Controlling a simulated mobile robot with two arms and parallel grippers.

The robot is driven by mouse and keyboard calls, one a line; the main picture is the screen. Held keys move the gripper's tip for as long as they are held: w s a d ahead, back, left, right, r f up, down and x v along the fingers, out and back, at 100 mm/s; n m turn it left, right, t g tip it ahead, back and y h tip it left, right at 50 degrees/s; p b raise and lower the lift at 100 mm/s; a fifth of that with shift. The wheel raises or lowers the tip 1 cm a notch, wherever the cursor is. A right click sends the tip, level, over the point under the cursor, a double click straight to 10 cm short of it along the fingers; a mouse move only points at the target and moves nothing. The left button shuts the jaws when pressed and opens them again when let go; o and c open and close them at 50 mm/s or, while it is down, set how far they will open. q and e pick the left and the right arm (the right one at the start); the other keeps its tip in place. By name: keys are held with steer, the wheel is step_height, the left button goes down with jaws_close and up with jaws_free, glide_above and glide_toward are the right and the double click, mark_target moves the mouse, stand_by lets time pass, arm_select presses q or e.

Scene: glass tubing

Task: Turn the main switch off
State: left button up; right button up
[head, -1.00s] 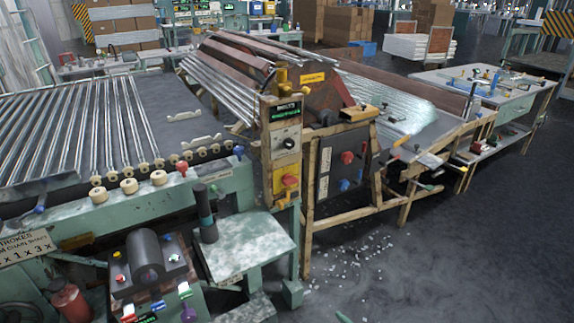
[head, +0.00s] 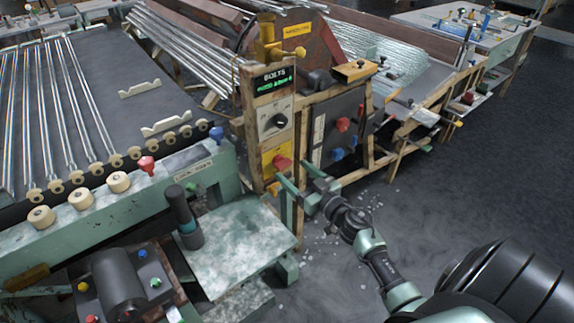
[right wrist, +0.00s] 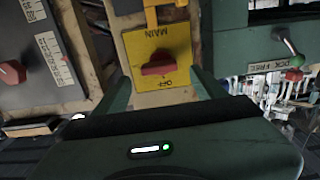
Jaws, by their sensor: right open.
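The main switch (head: 281,162) is a red knob on a yellow plate, low on the wooden post panel in the head view. In the right wrist view the red knob (right wrist: 158,66) lies crosswise on the yellow plate (right wrist: 140,45), which reads MAIN and OFF upside down. My right gripper (head: 292,174) is open in front of the plate. In the right wrist view its two green fingers (right wrist: 160,78) stand either side of the knob, with nothing between them touching it that I can see. My left gripper is not in view.
A dark panel with a red knob (head: 342,124) stands to the right. A green bench with a black-handled cylinder (head: 184,216) is at left. Open floor (head: 470,170) lies right.

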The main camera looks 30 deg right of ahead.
mark_target(286, 166)
steer(key=w, duration=0.2)
steer(key=shift+w+f, duration=0.1)
steer(key=shift+w, duration=0.3)
steer(key=shift+w+a, duration=0.1)
steer(key=shift+w, duration=0.35)
steer(key=c, duration=1.4)
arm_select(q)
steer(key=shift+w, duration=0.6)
arm_select(e)
steer(key=shift+o, duration=0.2)
